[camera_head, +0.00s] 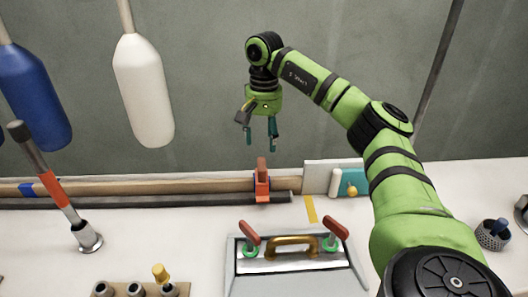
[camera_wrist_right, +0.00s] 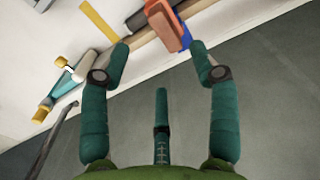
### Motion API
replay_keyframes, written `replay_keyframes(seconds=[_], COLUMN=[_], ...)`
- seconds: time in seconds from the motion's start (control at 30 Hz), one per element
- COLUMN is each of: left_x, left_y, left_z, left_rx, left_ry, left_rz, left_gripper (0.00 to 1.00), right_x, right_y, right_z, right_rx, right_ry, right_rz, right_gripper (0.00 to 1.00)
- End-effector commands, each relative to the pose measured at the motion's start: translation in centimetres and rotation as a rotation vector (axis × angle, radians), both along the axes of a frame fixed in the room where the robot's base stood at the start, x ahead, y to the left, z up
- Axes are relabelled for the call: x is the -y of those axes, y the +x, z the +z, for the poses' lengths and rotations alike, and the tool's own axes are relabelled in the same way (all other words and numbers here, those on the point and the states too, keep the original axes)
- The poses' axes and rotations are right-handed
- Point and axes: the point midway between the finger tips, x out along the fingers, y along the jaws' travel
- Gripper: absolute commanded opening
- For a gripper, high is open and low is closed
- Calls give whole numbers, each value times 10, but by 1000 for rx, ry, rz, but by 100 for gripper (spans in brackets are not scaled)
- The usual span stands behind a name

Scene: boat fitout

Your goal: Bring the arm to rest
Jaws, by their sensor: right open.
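My right arm reaches in from the right in the head view, and its right gripper (camera_head: 259,128) points downward above the back of the white bench. The gripper is open and empty, with its fingers apart. In the wrist view the right gripper (camera_wrist_right: 160,70) shows its spread teal fingers with nothing between them. An orange-red clamp (camera_head: 262,183) on the long wooden rail is below the gripper, apart from it. The clamp (camera_wrist_right: 166,24) also shows beyond the fingertips in the wrist view. My left gripper is not in view.
A white panel with a brass handle (camera_head: 292,243) and two red-handled latches sits at the front middle. White (camera_head: 143,90) and blue (camera_head: 32,95) fenders hang at the left. A rod with an orange band (camera_head: 53,186) stands left. A perforated cup (camera_head: 492,236) is at the right.

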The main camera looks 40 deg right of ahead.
Motion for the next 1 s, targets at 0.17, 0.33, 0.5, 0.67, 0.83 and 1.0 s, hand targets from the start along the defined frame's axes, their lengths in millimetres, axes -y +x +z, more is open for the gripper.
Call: replay_keyframes(seconds=[0.17,0.33,0.5,0.67,0.83,1.0], left_x=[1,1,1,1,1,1], left_y=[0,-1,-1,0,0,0], left_z=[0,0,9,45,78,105], left_rx=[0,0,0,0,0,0], left_ry=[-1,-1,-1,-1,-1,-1], left_rz=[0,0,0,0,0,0], left_gripper=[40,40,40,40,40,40], right_x=[0,0,0,0,0,0], right_y=[0,0,0,0,0,0], right_z=[15,16,26,61,93,121], right_rx=[0,-1,0,0,-1,-1], right_ry=[0,0,0,0,-1,-1], right_rz=[0,0,0,0,0,0], right_gripper=[62,62,62,62,62,62])
